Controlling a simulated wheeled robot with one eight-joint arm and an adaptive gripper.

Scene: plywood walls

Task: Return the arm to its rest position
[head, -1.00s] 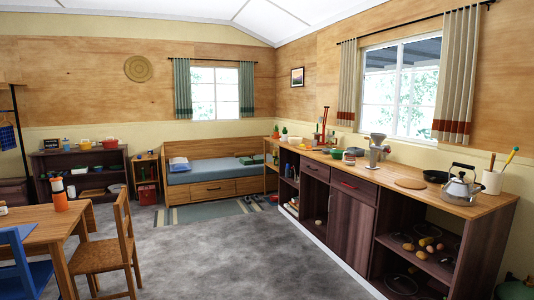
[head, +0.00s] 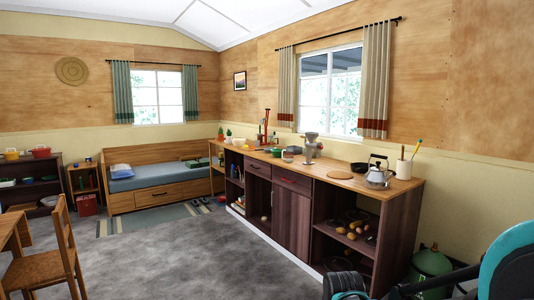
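Parts of my own arm show in the lower right of the head view: a large teal and black link at the right edge, and smaller black and teal parts along the bottom edge. The picture's edge cuts them off. I see no fingertips, so whether my gripper is open or holds something does not show.
A long wooden counter (head: 405,186) runs along the right wall, with a kettle (head: 378,177) at its near end. A green gas cylinder (head: 431,264) stands beside it, close to my arm parts. A chair (head: 42,268) is at the lower left. Grey floor (head: 190,262) between is clear.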

